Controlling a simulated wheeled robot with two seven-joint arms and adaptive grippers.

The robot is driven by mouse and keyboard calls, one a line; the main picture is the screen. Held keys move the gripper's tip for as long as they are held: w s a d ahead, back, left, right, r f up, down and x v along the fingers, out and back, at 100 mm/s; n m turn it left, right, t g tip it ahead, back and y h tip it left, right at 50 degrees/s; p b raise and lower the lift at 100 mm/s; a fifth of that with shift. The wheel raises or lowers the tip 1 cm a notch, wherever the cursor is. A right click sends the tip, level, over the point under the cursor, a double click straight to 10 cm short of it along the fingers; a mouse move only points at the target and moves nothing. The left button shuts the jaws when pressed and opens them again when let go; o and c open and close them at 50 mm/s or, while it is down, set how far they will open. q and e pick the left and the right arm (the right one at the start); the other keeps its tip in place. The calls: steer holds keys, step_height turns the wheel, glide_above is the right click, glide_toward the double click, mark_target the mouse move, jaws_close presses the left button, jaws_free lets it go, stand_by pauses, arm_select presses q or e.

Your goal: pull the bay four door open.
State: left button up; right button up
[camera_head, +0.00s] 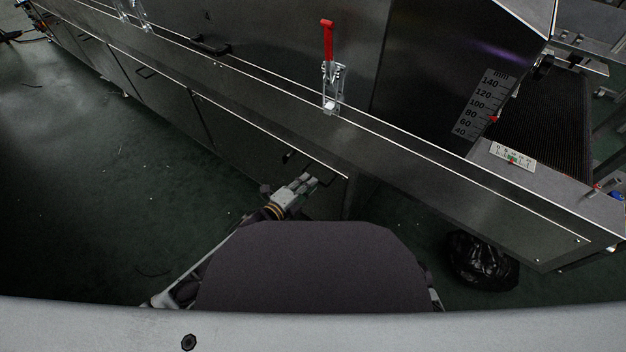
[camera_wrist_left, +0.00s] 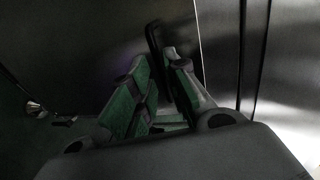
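The dryer's upper panel marked 4 (camera_head: 207,16) stands closed at the back, with a black handle (camera_head: 210,47) low on it. A lower door (camera_head: 250,143) below the ledge is flush with the front; its dark bar handle (camera_head: 322,168) is near the right end. My left gripper (camera_head: 308,181) is at this lower handle. In the left wrist view, the handle (camera_wrist_left: 155,42) runs between the two fingers of the gripper (camera_wrist_left: 165,62). The fingers are close to it on both sides; contact is unclear. My right gripper is not in view.
A clamp with an upright red lever (camera_head: 328,42) stands on the ledge (camera_head: 270,92). A scale plate (camera_head: 478,105) and a conveyor belt (camera_head: 550,112) are at the right. A black bag (camera_head: 480,262) lies on the floor. The floor (camera_head: 90,180) at the left is mostly clear.

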arm_select(q)
steer(key=shift+b+x, duration=0.6)
steer(key=shift+x, duration=1.25)
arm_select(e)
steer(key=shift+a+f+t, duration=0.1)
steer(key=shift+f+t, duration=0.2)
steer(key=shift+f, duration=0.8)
arm_select(q)
jaws_close()
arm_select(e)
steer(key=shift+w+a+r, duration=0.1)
